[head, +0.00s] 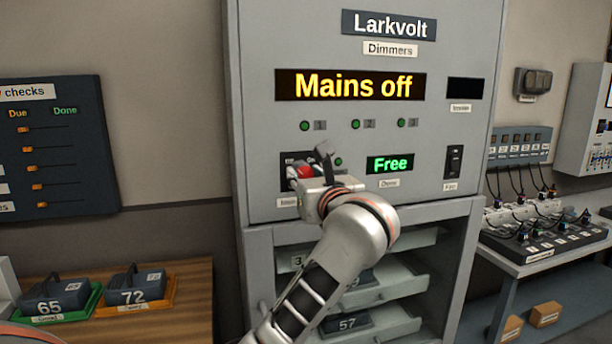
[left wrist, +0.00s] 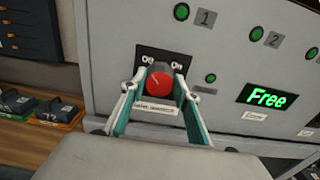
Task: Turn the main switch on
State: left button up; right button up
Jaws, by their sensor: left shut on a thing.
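The main switch is a red rotary knob (head: 305,171) on a dark plate, low on the left of the grey Larkvolt cabinet front. In the left wrist view the red knob (left wrist: 159,84) sits between my fingertips, with small white lettering on the plate above it. My left gripper (head: 309,173) is shut on the knob, one finger on each side; it also shows in the left wrist view (left wrist: 163,88). The cabinet display (head: 352,86) reads "Mains off" in yellow. My right gripper is not in view.
A green "Free" display (head: 390,164) and a black rocker switch (head: 454,162) are right of the knob. Open shelves with drawers (head: 400,285) lie below. A wooden table (head: 180,320) with blocks 65 and 72 stands left; a power-strip bench (head: 540,258) stands right.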

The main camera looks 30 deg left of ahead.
pick_arm(q)
jog(key=m+p, duration=0.2)
jog(key=shift+r+m+p, duration=0.15)
jog(key=shift+m+p, duration=0.15)
jog(key=shift+p, duration=0.05)
jog(key=shift+m+p, duration=0.3)
jog(key=shift+m, duration=0.1)
jog(key=shift+w+m+p, duration=0.1)
jog(key=shift+m+p, duration=0.25)
jog(key=shift+m, duration=0.55)
jog(key=shift+d+m, duration=0.1)
jog(key=shift+m, duration=0.8)
jog(key=m, duration=0.6)
jog(key=shift+f, duration=0.25)
jog(key=shift+w+m, duration=0.1)
jog(key=shift+m, duration=2.3)
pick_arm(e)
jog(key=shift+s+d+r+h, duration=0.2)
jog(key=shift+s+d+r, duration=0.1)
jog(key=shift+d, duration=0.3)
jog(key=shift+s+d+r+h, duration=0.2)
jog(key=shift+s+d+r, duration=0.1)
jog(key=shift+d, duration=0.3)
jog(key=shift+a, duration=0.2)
